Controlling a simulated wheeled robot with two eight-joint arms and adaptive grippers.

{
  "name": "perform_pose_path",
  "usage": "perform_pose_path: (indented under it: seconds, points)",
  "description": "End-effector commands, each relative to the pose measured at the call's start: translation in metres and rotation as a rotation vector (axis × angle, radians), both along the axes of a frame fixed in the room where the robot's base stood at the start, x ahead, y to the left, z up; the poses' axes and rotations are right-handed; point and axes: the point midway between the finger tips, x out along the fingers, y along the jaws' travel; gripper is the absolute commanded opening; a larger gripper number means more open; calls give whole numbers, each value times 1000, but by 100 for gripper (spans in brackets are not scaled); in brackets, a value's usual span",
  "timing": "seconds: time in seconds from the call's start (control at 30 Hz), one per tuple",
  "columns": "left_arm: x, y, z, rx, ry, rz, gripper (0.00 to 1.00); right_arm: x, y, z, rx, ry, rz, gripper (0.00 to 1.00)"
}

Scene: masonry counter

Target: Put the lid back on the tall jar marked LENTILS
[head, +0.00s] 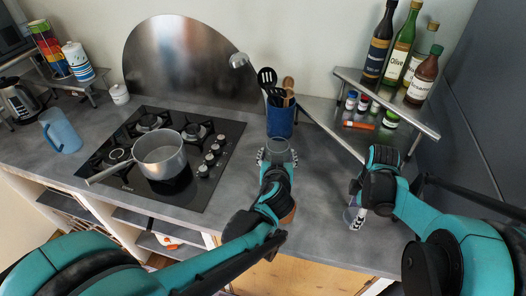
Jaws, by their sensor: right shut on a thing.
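No LENTILS marking is readable here, so I cannot tell which thing is the tall jar. My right gripper (357,217) is shut on a clear, glass-like thing (348,214) near the counter's front edge, mostly hidden by the gripper. My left gripper (277,158) points away over the counter, its fingers spread on either side of a grey, round-topped thing (278,146) in front of the blue utensil holder; whether they touch it is unclear. An orange-brown rounded thing (290,214) shows partly behind my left arm; I cannot tell whether it is a lid.
A blue utensil holder (280,122) stands behind my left gripper. A pot (159,156) sits on the black hob (205,184) at left. A corner shelf (413,121) holds bottles and small spice jars at right. Grey counter is clear between the two grippers.

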Motion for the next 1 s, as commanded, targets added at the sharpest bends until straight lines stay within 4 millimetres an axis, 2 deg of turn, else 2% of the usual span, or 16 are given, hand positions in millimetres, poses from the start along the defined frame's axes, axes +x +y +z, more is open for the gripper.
perform_pose_path:
  seconds: [0.1, 0.23, 0.63, 0.67, 0.8, 0.83, 1.0]
  points:
    - [-10, -13, 10, 0, 0, -2, 15, 0, 0, 6, 0, 0, 0, 48]
    - [-15, -19, 15, -1, -1, -2, 15, 0, 0, 7, 0, 0, 0, 48]
    - [-16, -20, 15, 0, -1, 0, 15, 0, 0, 7, 0, 0, 0, 48]
    - [-16, -20, 15, 0, -1, 0, 58, 0, 0, 7, 0, 0, 0, 48]
    - [-16, -20, 15, 0, -1, 0, 21, 0, 0, 7, 0, 0, 0, 48]
    - [-16, -20, 15, 0, -1, 0, 14, 0, 0, 7, 0, 0, 0, 48]
    - [-16, -20, 15, 0, -1, 0, 14, 0, 0, 7, 0, 0, 0, 48]
